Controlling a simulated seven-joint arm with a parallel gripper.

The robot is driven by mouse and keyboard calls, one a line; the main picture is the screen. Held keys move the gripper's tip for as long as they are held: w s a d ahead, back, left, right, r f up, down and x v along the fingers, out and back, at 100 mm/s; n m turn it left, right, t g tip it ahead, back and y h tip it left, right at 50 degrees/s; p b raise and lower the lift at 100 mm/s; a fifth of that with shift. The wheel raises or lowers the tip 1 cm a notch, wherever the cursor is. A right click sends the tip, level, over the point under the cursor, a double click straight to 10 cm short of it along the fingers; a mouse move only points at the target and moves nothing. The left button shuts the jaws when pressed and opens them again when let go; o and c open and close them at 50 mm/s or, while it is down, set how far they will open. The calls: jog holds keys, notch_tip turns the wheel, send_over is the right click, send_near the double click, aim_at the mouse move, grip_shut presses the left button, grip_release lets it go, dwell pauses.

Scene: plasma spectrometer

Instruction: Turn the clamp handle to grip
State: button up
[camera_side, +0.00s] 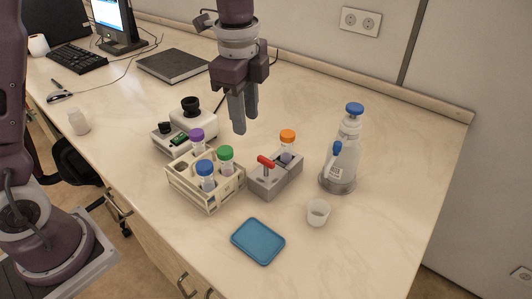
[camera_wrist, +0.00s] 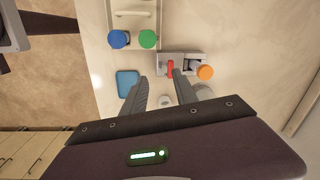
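The clamp is a grey block (camera_side: 262,186) near the middle of the table, with a red handle (camera_side: 266,162) on its top. An orange-capped tube (camera_side: 287,144) stands upright in the clamp's far part. In the wrist view the red handle (camera_wrist: 171,69) lies just beyond my fingertips, with the orange cap (camera_wrist: 205,72) to its right. My gripper (camera_side: 241,127) hangs above and behind the clamp, fingers pointing down, with nothing held. In the wrist view my gripper's fingers (camera_wrist: 158,76) stand apart with a gap between them.
A rack (camera_side: 207,201) with purple, green and blue-capped tubes stands left of the clamp. A wash bottle (camera_side: 341,160) stands to the right, with a small white cup (camera_side: 318,212) in front of it. A blue tray (camera_side: 258,242) lies at the front. A vortex-like device (camera_side: 192,120) stands behind the rack.

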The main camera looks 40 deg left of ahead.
aim_at(266, 159)
jog(key=w+f+m, duration=0.1)
jog(key=w+d+f+m, duration=0.1)
jog(key=f, duration=0.1)
jog(key=w+d+f+g, duration=0.1)
jog(key=f, duration=0.1)
jog(key=shift+w+f+m, duration=0.15)
jog(key=shift+w+m, duration=0.25)
notch_tip(266, 159, down, 6)
jog(key=shift+f, duration=0.25)
grip_shut()
